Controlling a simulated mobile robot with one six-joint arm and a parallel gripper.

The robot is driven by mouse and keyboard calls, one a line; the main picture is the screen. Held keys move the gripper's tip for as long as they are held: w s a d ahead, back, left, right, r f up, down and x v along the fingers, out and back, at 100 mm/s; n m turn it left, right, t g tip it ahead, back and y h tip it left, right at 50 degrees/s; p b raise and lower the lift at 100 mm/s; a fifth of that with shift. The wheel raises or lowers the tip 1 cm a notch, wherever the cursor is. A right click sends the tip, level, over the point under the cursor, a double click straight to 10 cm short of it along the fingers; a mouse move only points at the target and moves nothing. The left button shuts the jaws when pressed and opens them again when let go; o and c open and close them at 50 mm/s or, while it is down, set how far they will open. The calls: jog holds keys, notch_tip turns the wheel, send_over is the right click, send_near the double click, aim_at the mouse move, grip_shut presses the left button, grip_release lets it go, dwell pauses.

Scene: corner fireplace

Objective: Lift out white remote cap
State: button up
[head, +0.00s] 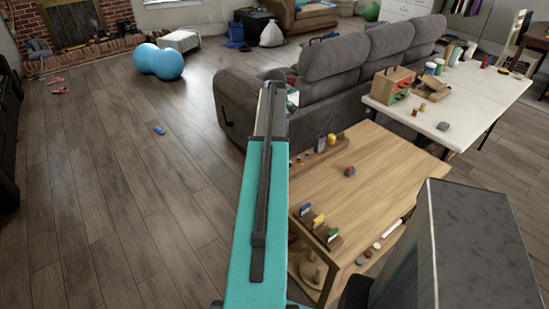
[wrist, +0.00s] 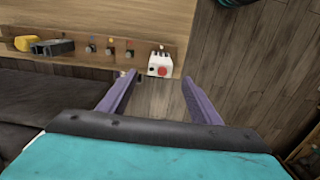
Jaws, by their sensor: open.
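In the wrist view, a small white block with a red round spot (wrist: 160,65) sits at the right end of a wooden rack (wrist: 90,45). It is the only white piece I see there, and I cannot tell whether it is the remote cap. My gripper (wrist: 159,77) is open, with its two purple fingers apart. In the picture the block lies between and just beyond the fingertips, and nothing is held. I cannot tell the height gap. In the head view the block is not visible and my arm covers that end of the rack.
The rack also holds a yellow piece (wrist: 26,43), a dark grey piece (wrist: 53,47) and several small knobs. In the head view, a wooden table (head: 385,175) stands right of my arm. A grey sofa (head: 335,85) stands beyond. Open floor (head: 100,190) lies to the left.

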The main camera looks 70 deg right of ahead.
jog(key=shift+f, duration=0.1)
jog(key=shift+a+f+p, duration=0.1)
jog(key=shift+f+p, duration=0.8)
jog(key=shift+f, duration=1.6)
jog(key=c, duration=1)
